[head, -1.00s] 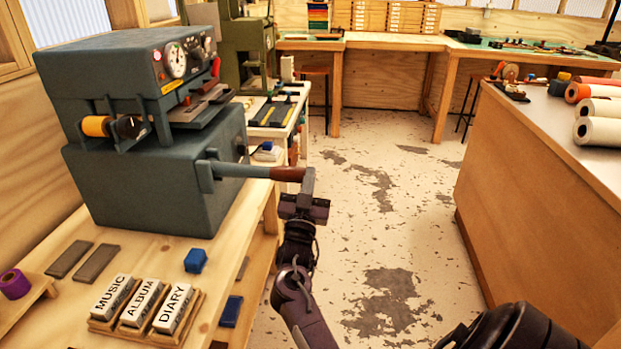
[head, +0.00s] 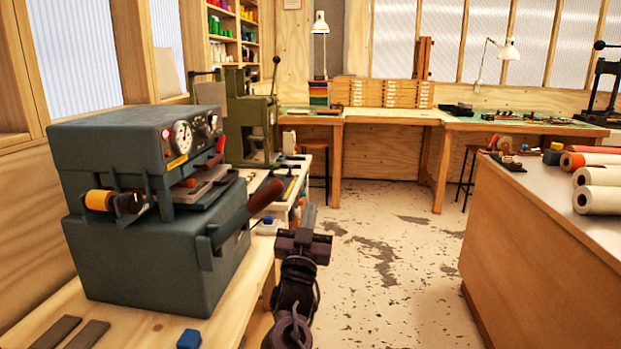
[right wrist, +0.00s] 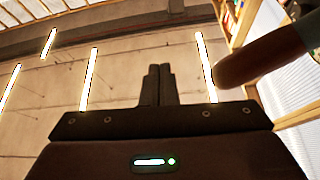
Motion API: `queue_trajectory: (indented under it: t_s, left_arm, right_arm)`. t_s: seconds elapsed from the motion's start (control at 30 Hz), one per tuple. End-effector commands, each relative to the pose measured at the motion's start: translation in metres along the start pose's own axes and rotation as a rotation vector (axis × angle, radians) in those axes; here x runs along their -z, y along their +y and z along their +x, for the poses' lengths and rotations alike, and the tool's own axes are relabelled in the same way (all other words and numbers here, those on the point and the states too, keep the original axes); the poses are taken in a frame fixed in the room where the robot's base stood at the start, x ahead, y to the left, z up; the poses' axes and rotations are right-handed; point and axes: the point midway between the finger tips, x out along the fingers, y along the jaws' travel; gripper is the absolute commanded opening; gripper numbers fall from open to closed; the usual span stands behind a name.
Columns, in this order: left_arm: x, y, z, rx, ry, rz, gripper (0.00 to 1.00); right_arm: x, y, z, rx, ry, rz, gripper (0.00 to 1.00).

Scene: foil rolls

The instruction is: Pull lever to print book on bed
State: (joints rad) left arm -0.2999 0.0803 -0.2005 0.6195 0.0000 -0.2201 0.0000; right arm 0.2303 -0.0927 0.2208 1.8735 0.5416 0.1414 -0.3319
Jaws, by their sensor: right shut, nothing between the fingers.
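The blue-grey press (head: 150,245) stands on the wooden bench at left. Its side lever (head: 228,228) slopes up to the right and ends in a brown grip (head: 265,195). The bed (head: 200,188) juts from the press front; a small reddish patch shows by it, and I cannot tell whether a book lies there. My right gripper (head: 308,214) is shut and empty, just right of the lever grip and apart from it. In the right wrist view its shut fingers (right wrist: 159,84) point up, with the brown grip (right wrist: 262,60) to their right. My left gripper is out of view.
An orange roll (head: 98,200) sits on the press front. A blue block (head: 189,339) and dark flat bars (head: 88,335) lie on the near bench. A counter (head: 540,230) with rolls (head: 597,200) stands at right. The floor between is clear.

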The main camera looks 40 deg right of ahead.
Motion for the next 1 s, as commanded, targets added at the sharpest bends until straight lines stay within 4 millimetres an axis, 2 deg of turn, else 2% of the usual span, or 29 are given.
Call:
queue_trajectory:
  t_s: [0.03,0.2,0.4,0.6,1.0]
  left_arm:
    - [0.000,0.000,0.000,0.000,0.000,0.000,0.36]
    - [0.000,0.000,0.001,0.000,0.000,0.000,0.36]
    - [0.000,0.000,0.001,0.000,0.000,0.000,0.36]
    - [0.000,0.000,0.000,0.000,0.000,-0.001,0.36]
    - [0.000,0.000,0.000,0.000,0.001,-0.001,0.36]
  right_arm:
    - [0.014,0.000,0.007,-0.003,0.007,0.005,0.00]
    - [0.049,-0.003,0.024,-0.004,0.011,0.007,0.00]
    - [0.075,-0.005,0.037,-0.004,0.012,0.005,0.00]
    - [0.084,-0.005,0.041,-0.004,0.012,0.004,0.00]
    - [0.084,-0.005,0.041,-0.004,0.011,0.004,0.00]
